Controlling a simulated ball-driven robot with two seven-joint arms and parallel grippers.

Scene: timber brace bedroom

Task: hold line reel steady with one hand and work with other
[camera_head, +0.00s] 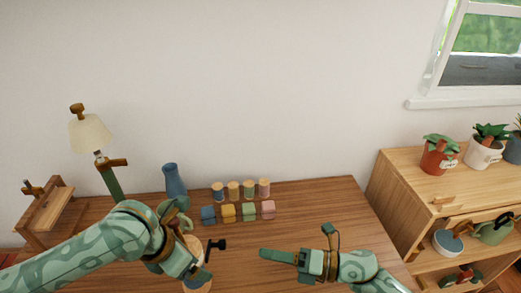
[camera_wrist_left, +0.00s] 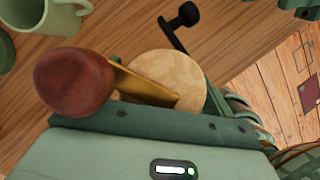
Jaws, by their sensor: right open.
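The line reel (camera_head: 194,243) stands on the wooden desk, partly hidden behind my left gripper (camera_head: 190,268). Its pale round wooden end (camera_wrist_left: 178,75) and black crank handle (camera_wrist_left: 180,20) show in the left wrist view; the crank (camera_head: 215,245) points right in the head view. My left gripper is at the reel, with its fingers mostly hidden, so I cannot tell whether they grip it. My right gripper (camera_head: 264,253) is open and empty to the right of the reel, apart from the crank, pointing left toward it.
Several coloured blocks (camera_head: 228,213) and topped spools (camera_head: 233,191) stand behind the reel. A blue vase (camera_head: 174,181) and green mug (camera_wrist_left: 45,15) are near the left arm. A lamp (camera_head: 90,134) stands left. The desk (camera_head: 320,205) is clear at right; a shelf (camera_head: 400,180) with potted plants lies beyond.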

